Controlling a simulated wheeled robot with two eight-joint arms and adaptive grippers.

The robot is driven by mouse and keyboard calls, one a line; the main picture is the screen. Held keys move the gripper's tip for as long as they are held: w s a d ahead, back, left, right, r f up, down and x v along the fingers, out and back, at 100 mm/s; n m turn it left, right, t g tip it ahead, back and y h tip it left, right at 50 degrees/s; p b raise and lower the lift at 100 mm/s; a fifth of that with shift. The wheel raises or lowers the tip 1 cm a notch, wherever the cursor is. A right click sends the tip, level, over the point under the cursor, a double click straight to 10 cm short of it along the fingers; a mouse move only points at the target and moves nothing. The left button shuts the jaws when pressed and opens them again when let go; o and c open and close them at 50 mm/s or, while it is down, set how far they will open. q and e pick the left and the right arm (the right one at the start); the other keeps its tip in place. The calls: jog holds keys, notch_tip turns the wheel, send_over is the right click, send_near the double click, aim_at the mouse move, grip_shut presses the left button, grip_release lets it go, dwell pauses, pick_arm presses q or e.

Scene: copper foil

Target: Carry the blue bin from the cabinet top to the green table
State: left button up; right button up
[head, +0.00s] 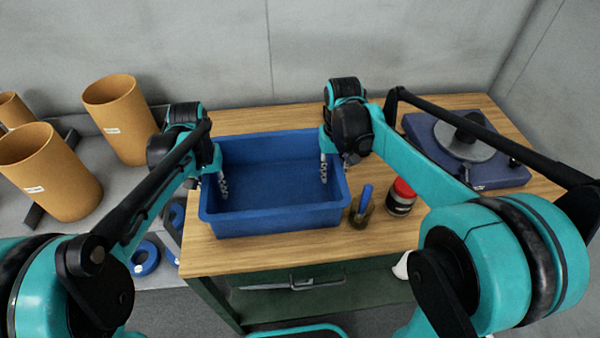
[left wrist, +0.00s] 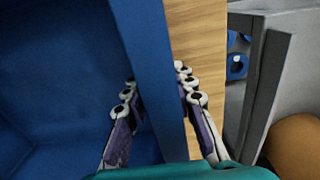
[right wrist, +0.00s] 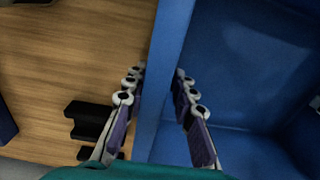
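The blue bin (head: 275,217) is an open, empty rectangular tub resting on the wooden cabinet top (head: 240,256), towards its left side. My left gripper (head: 222,183) straddles the bin's left wall, one finger inside and one outside; in the left wrist view (left wrist: 157,88) its fingers look closed on the rim. My right gripper (head: 325,170) straddles the right wall the same way; in the right wrist view (right wrist: 160,80) its fingers lie close on both sides of the rim. The outer fingers are mostly hidden in the head view. No green table is clearly in view.
A red-lidded jar (head: 401,199) and a blue-handled tool (head: 363,205) stand just right of the bin. A blue device with a round grey plate (head: 467,140) sits at the back right. Tan cylinders (head: 120,118) stand on a grey surface at left. A wall closes the back.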

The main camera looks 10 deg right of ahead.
pick_arm(q)
jog(key=shift+r, duration=0.1)
notch_tip(320, 180, up, 12)
jog(key=shift+f, duration=0.2)
jog(key=shift+r, duration=0.1)
pick_arm(e)
notch_tip(320, 180, up, 12)
dwell(0.5)
dwell(0.5)
